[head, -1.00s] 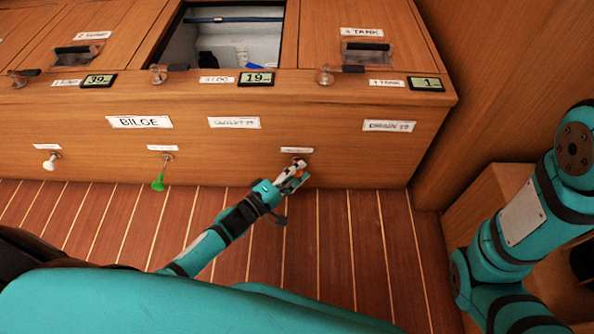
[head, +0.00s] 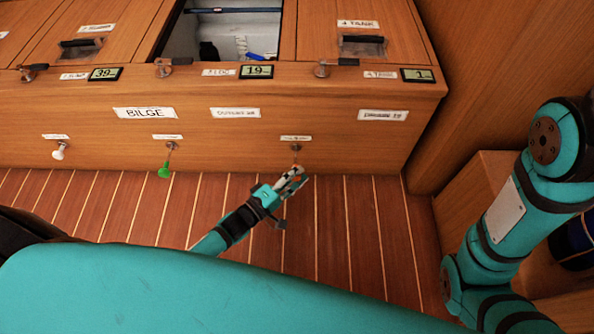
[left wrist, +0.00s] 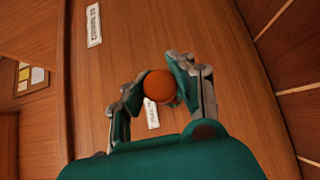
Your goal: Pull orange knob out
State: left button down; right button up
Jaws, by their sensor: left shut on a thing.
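The orange knob (left wrist: 159,86) is round and sits between the fingertips of my left gripper in the left wrist view. In the head view my left gripper (head: 292,180) is shut on the knob, in front of the cabinet and a little below a round metal fitting (head: 296,147). A short thin line shows between that fitting and the fingertips. The fingers mostly hide the knob in the head view. My right gripper is out of view; only my right arm's links show at the right.
An open hatch (head: 225,35) and small displays are on top. Striped floor (head: 345,220) lies below, with a wooden step at the right.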

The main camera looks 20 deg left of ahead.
pick_arm(q)
jog(key=c, duration=1.2)
grip_release()
jog(key=shift+s+a+f, duration=0.2)
jog(key=shift+a, duration=0.25)
jog(key=shift+c, duration=0.2)
jog(key=shift+o, duration=1.1)
jog(key=shift+d+r, duration=0.1)
jog(key=shift+d, duration=0.05)
jog(key=v, duration=1.2)
jog(key=shift+r, duration=0.1)
